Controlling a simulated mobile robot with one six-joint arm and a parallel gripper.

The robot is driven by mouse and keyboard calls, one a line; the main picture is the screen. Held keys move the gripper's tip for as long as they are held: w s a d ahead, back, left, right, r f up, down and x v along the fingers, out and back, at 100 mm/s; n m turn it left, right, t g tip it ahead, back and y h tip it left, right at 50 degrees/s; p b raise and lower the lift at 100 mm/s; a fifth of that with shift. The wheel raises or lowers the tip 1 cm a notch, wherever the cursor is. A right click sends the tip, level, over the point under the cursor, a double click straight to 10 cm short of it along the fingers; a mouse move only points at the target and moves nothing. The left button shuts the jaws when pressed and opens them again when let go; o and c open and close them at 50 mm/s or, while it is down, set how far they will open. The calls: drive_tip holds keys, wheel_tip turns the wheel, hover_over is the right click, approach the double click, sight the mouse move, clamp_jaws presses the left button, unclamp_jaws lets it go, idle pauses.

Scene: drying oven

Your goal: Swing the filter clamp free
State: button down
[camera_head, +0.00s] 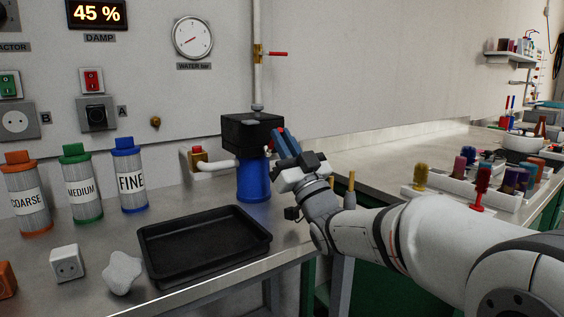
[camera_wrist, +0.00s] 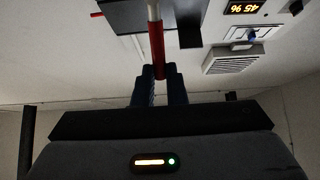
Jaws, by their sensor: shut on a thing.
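The filter has a black head (camera_head: 245,131) and a blue bowl (camera_head: 253,181) below it, standing on pipework at the back of the bench. My gripper (camera_head: 283,138) is at the right side of the filter head, with its blue fingers tilted up and to the left. In the wrist view my gripper (camera_wrist: 159,72) is shut on a red clamp lever (camera_wrist: 156,42), which runs up between the fingers to a pale section. In the head view the fingers hide most of the lever. The black head (camera_wrist: 122,14) also shows at the top of the wrist view.
A black tray (camera_head: 205,268) lies in front of the filter. Coarse (camera_head: 30,200), medium (camera_head: 81,190) and fine (camera_head: 130,180) cartridges stand at left. A red-handled valve (camera_head: 260,54) is on the pipe above. A brush rack (camera_head: 440,195) is at right.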

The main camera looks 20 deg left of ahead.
drive_tip(key=shift+s+d+f+t+b, duration=0.1)
drive_tip(key=shift+f+t+b, duration=0.35)
drive_tip(key=shift+b, duration=0.8)
drive_tip(key=c, duration=1.7)
unclamp_jaws()
drive_tip(key=shift+r, duration=0.1)
drive_tip(key=shift+c, duration=0.2)
wheel_tip(320, 180, up, 10)
drive_tip(key=p, duration=0.4)
drive_tip(key=shift+c, duration=0.3)
